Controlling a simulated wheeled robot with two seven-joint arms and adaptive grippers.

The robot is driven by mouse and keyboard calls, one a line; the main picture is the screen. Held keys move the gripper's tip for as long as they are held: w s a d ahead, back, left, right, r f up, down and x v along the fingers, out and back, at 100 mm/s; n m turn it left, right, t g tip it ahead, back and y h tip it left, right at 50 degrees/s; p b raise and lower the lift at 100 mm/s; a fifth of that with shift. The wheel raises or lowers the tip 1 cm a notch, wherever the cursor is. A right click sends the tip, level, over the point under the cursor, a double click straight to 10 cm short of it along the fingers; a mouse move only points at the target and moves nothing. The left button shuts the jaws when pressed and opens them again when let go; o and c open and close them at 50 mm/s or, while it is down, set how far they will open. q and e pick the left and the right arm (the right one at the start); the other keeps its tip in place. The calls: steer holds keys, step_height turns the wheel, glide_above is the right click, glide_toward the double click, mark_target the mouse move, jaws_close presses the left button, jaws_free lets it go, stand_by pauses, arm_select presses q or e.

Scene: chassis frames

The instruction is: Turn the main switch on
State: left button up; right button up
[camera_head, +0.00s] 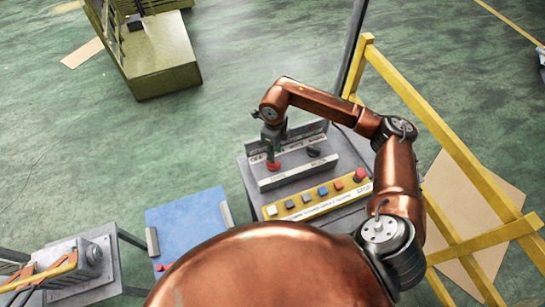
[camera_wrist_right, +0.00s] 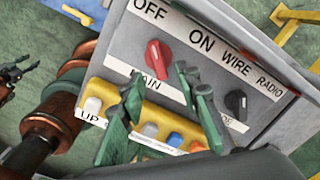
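The main switch is a red knob (camera_wrist_right: 158,55) on a grey panel, with OFF and ON labels above and MAIN below. It appears slanted toward OFF. In the head view the red knob (camera_head: 273,166) sits at the panel's left. My right gripper (camera_head: 271,150) hangs just above it and partly covers it. In the right wrist view the green fingers of my right gripper (camera_wrist_right: 160,92) are apart, with nothing between them; the knob shows beyond the gap. Contact cannot be made out. A dark claw-like shape at the left edge may be my left gripper (camera_wrist_right: 14,74).
A black knob (camera_wrist_right: 236,103) under WIRE and RADIO is close to the right of the fingers. A yellow strip (camera_head: 331,202) with coloured buttons lies in front. A yellow railing (camera_head: 455,150) stands on the right. A blue board (camera_head: 187,225) is on the left.

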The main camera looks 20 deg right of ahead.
steer(key=f, duration=0.2)
steer(key=f+p, duration=0.1)
steer(key=f, duration=0.2)
steer(key=shift+w+a, duration=0.1)
steer(key=shift+a, duration=0.1)
steer(key=shift+f, duration=0.35)
arm_select(q)
steer(key=shift+s+r, duration=0.1)
steer(key=shift+r, duration=0.6)
arm_select(e)
jaws_close()
